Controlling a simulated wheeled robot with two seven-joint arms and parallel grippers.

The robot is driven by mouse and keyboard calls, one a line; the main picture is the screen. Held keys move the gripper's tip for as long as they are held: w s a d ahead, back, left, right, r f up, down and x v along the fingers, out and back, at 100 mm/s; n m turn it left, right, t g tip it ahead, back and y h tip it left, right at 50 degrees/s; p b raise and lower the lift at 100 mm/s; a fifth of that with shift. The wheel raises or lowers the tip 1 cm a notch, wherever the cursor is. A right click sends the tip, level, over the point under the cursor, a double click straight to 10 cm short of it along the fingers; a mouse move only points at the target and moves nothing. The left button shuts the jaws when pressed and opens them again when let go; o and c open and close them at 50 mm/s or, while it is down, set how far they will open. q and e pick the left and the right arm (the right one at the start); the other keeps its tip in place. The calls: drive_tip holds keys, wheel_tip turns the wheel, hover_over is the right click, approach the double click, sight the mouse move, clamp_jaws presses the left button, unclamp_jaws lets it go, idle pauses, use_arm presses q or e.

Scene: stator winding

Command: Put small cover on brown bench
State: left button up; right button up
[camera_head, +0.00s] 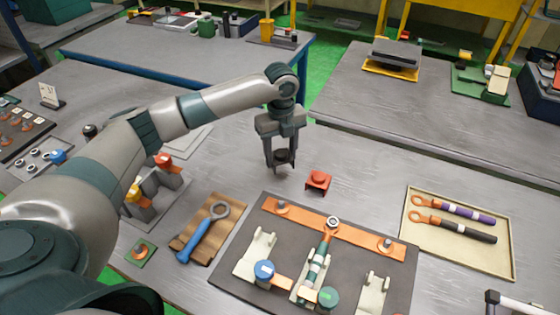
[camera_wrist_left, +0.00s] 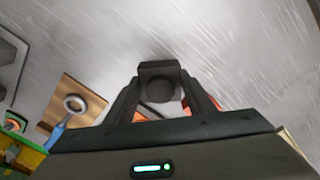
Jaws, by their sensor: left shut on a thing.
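My left gripper (camera_head: 281,165) hangs pointing down above the grey table and is shut on a small dark round part, which I take for the small cover (camera_head: 283,156). In the left wrist view the cover (camera_wrist_left: 160,88) sits between the two fingers (camera_wrist_left: 162,100). A brown wooden board (camera_head: 221,236) with a blue ring wrench (camera_head: 203,233) lies left of and nearer than the gripper. I cannot tell which thing is the brown bench. My right gripper is not in view.
A small red block (camera_head: 318,181) stands just right of the gripper. A dark mat (camera_head: 345,273) with an orange bar and pale holders lies in front. A beige tray (camera_head: 470,256) holds two handled tools at right.

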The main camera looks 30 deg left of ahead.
use_arm(q)
drive_tip(key=shift+a+f, duration=0.1)
drive_tip(key=shift+f, duration=0.05)
wheel_tip(320, 180, down, 3)
drive_tip(key=shift+f+p, duration=0.2)
drive_tip(key=shift+p, duration=0.6)
drive_tip(key=shift+f, duration=0.25)
drive_tip(key=o, duration=1)
drive_tip(key=shift+f, duration=0.1)
